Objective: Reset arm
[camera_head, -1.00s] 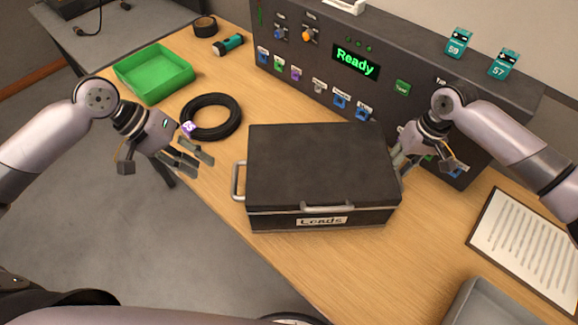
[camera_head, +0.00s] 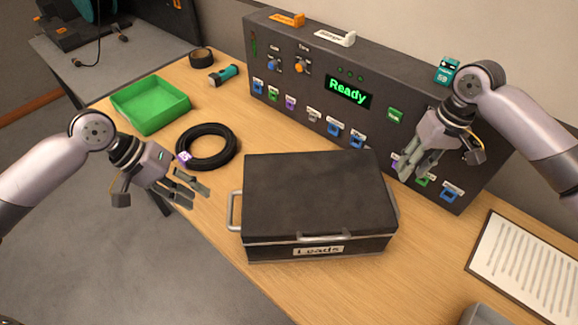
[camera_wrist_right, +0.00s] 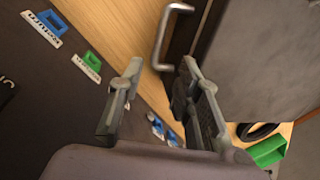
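My left gripper (camera_head: 188,189) hangs in the air over the table's left edge, left of the case. Its fingers are apart with nothing between them. My right gripper (camera_head: 411,166) is above the case's right rear side, in front of the panel. In the right wrist view its fingers (camera_wrist_right: 158,95) are spread and empty. The dark case labelled "Leads" (camera_head: 315,195) is closed on the wooden table (camera_head: 185,120). The case's right handle (camera_wrist_right: 166,38) shows beyond the right fingers, apart from them.
The dark control panel (camera_head: 300,98) with a green "Ready" screen stands along the back. A green tray (camera_head: 150,103), a black cable coil (camera_head: 207,147) and a teal flashlight (camera_head: 223,75) lie at left. A clipboard (camera_head: 525,262) and a grey tray (camera_head: 485,315) are at right.

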